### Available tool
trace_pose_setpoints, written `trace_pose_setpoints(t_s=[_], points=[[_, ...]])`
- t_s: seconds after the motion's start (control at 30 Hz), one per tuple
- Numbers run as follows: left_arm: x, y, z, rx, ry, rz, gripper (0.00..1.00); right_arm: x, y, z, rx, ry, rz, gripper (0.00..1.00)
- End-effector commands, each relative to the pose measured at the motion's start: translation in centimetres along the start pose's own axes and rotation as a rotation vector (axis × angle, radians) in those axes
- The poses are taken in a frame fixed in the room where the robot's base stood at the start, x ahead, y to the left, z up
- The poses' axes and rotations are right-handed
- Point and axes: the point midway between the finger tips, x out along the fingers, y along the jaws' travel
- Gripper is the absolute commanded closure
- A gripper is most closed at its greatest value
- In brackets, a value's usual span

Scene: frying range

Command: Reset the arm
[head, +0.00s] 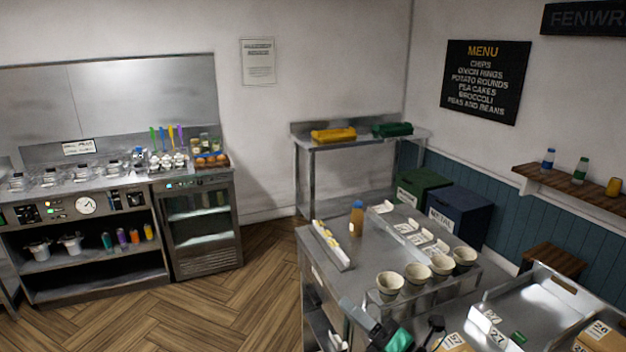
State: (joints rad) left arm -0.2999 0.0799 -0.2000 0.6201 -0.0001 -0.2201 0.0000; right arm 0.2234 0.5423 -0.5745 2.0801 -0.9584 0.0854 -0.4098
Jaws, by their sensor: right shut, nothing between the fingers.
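My left gripper is not in view.
Several paper cups (390,284) stand on the counter near my right gripper. A steel range (90,230) and a small fridge (203,215) stand at the left. The wooden floor (240,300) between is clear.

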Motion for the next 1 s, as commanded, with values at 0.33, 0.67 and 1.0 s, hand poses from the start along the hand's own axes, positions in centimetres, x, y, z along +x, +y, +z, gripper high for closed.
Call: trace_pose_setpoints(t_s=[0.33,0.67,1.0], points=[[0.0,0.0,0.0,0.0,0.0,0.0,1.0,-10.2,-6.3,3.5,0.756,-0.721,-0.268,1.0],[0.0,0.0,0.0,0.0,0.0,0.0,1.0,-25.4,-11.9,-4.3,1.363,-1.32,-0.682,1.0],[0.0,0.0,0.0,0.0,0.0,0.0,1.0,-34.5,-10.4,-13.3,1.666,-1.658,-1.03,1.0]])
